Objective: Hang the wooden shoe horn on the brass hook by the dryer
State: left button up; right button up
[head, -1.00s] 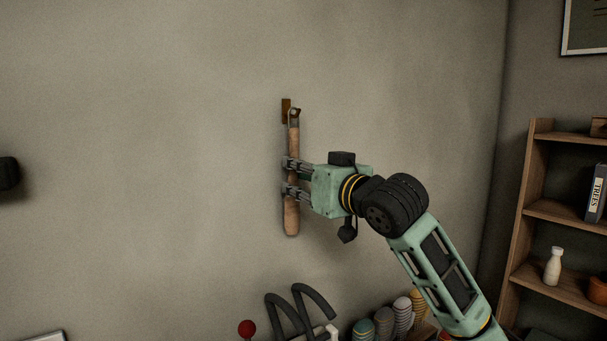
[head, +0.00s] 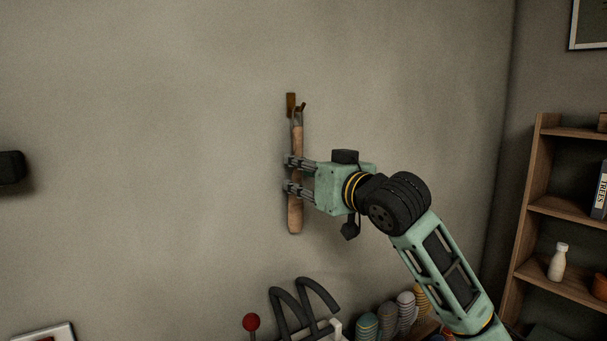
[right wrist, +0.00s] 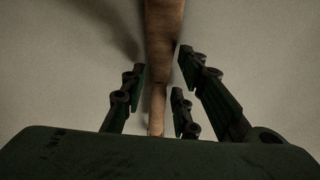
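The wooden shoe horn (head: 296,215) stands upright close in front of the wall, its top end at the brass hook (head: 291,103). A small loop at its top appears to be around the hook's prong; the fine contact is too small to be sure. My right gripper (head: 297,175) reaches in from the right with its fingers around the horn's middle. My left gripper is not in view. No dryer can be made out for certain.
A dark object (head: 10,168) sits on the wall at far left. Below are a red ball (head: 251,322), dark curved racks (head: 300,305) and striped rolled items (head: 405,305). A wooden shelf (head: 540,200) with a white bottle (head: 558,263) stands right. The wall around the hook is clear.

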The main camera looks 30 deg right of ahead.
jog(key=shift+o, duration=1.2)
jog(key=s+d, duration=0.1)
jog(key=s, duration=1.1)
jog(key=shift+d, duration=0.25)
